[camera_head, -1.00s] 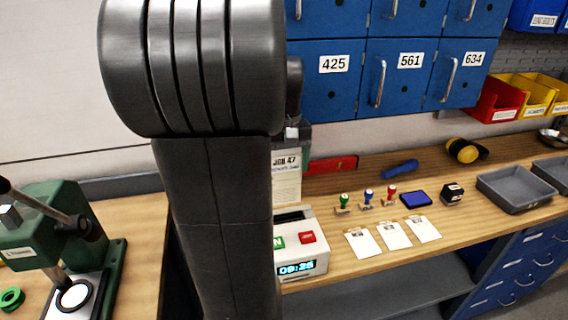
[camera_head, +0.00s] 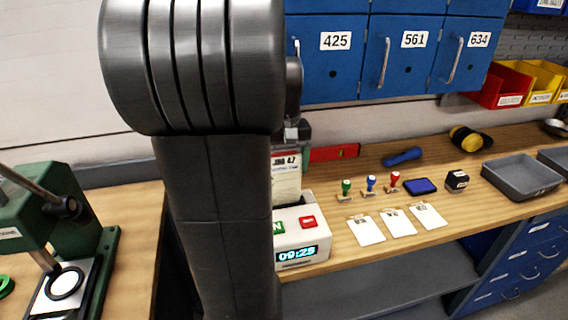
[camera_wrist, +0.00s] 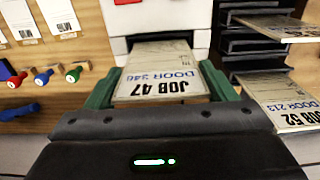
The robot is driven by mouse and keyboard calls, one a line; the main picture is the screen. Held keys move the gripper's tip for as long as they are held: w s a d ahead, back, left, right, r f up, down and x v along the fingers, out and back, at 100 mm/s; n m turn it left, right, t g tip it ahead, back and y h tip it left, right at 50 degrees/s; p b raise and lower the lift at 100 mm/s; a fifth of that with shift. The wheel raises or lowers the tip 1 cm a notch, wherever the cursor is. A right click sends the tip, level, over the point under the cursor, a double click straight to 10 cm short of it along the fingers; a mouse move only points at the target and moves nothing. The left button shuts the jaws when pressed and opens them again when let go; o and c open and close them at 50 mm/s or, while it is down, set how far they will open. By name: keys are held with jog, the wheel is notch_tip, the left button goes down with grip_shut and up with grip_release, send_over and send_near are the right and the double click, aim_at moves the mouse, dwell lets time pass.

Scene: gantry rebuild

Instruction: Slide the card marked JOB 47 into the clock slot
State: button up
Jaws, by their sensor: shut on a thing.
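The card marked JOB 47, DOOR 346 (camera_wrist: 160,82) is between the green fingers of my gripper (camera_wrist: 161,88), which is shut on it. In the wrist view the card's far end is at the dark slot (camera_wrist: 160,40) of the white clock (camera_wrist: 190,22). I cannot tell whether its edge is inside. In the head view the card (camera_head: 286,180) hangs upright, its lower end at the top of the clock (camera_head: 303,236), whose display reads 09:25. My arm hides the clock's left part and most of my gripper.
A black rack (camera_wrist: 232,45) beside the clock holds other cards, one marked JOB 52 (camera_wrist: 290,105). Stamps (camera_head: 371,185), white tags (camera_head: 397,222) and a grey tray (camera_head: 522,178) are on the bench to the right. A green press (camera_head: 60,235) stands at left.

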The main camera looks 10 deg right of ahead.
jog(key=shift+f+b, duration=0.85)
jog(key=shift+f, duration=1)
jog(key=o, duration=1.2)
notch_tip(320, 180, up, 14)
jog(key=shift+f, duration=0.1)
jog(key=shift+f, duration=0.1)
notch_tip(320, 180, down, 12)
jog(key=shift+p, duration=0.35)
jog(key=shift+f, duration=0.15)
